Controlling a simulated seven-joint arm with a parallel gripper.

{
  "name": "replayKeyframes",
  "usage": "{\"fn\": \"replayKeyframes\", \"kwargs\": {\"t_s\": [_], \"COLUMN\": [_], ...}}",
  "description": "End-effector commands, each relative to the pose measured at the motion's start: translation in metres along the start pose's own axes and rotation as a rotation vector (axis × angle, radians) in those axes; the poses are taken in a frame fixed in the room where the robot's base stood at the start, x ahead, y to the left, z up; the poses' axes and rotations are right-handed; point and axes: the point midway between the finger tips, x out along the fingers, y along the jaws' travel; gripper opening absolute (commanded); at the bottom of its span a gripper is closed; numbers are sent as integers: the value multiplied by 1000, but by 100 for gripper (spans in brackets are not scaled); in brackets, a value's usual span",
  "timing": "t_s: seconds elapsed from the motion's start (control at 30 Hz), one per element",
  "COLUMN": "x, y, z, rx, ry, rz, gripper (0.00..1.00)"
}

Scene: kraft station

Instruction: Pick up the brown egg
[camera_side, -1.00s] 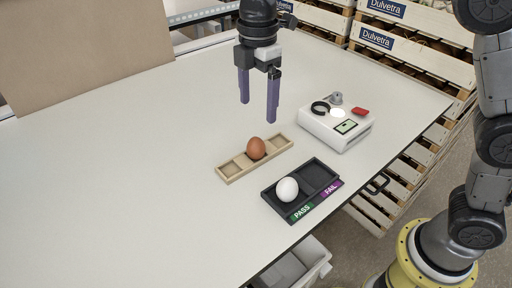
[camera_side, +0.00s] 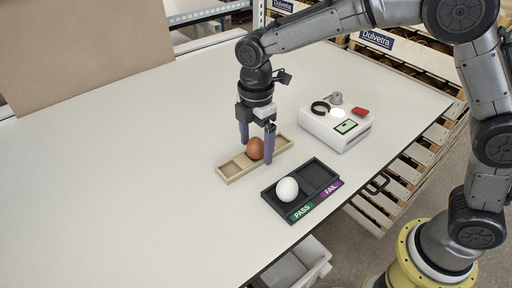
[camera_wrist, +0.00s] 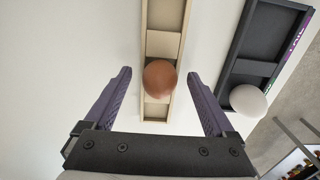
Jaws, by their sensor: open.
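The brown egg (camera_side: 255,149) sits in the middle part of a light wooden tray (camera_side: 232,174) on the white table. My gripper (camera_side: 256,153) is down around the egg in the side view, one purple finger on each side of it. In the wrist view the egg (camera_wrist: 160,78) lies between the two open fingers (camera_wrist: 161,75), with a clear gap on both sides. The fingers do not touch it there. The wooden tray (camera_wrist: 162,45) runs up the wrist view beneath the egg.
A white egg (camera_side: 287,189) sits in the PASS side of a black tray (camera_side: 318,171), to the right; its FAIL side is empty. A white device (camera_side: 337,128) with a small screen stands behind it. The table's left side is clear.

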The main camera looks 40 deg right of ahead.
Motion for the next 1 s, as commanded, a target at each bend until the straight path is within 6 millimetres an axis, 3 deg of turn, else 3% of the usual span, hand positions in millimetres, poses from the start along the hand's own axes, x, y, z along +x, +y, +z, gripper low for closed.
{"fn": "replayKeyframes", "kwargs": {"t_s": [0.17, 0.53, 0.83, 1.0], "x": [0, 0, -2, -14], "y": [0, 0, 0, 1], "z": [0, 0, 0, 0], "rx": [0, 0, 0, 0], "ry": [0, 0, 1, 2], "rz": [0, 1, 2, 4], "gripper": [89, 23, 22, 22]}}
